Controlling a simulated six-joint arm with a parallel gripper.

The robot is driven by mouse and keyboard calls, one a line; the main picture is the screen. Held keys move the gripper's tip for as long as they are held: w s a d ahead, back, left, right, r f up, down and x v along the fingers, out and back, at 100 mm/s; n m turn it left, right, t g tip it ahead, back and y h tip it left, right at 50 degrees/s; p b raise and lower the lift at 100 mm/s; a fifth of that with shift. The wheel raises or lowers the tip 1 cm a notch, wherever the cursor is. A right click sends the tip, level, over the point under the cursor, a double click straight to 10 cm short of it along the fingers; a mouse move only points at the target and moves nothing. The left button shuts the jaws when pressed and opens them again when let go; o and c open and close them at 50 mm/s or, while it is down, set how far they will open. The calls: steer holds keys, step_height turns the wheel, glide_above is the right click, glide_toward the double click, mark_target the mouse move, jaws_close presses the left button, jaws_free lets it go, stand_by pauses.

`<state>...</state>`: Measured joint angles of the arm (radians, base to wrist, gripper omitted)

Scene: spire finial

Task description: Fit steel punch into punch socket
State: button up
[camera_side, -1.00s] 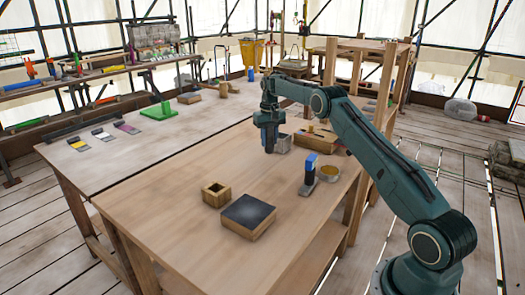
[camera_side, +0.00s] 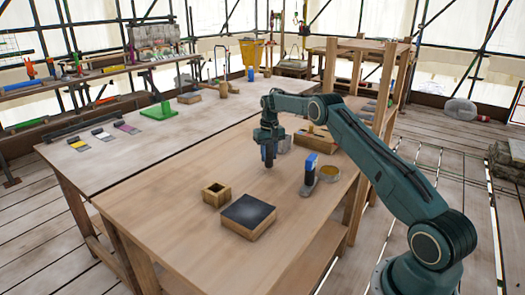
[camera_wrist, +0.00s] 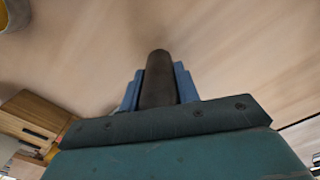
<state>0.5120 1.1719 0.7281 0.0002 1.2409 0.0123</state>
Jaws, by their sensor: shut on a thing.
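The steel punch (camera_wrist: 158,80) is a dark, round rod. In the wrist view it stands between the blue fingers of my gripper (camera_wrist: 158,92), which are shut on it, and its end reaches past them. In the side view my gripper (camera_side: 268,150) points down over the table, with the punch hardly distinguishable below it. A small wooden block with a square opening (camera_side: 216,194), which looks like the punch socket, sits in front and to the left of my gripper, apart from it. The inside of the opening is dark.
A dark-topped wooden block (camera_side: 248,216) lies near the socket block. The tabletop between gripper and socket block is clear.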

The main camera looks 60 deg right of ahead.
steer(key=shift+f, duration=0.75)
steer(key=shift+f, duration=0.15)
steer(key=o, duration=1.1)
step_height(320, 180, up, 12)
steer(key=shift+r, duration=0.15)
steer(key=shift+a+r, duration=0.1)
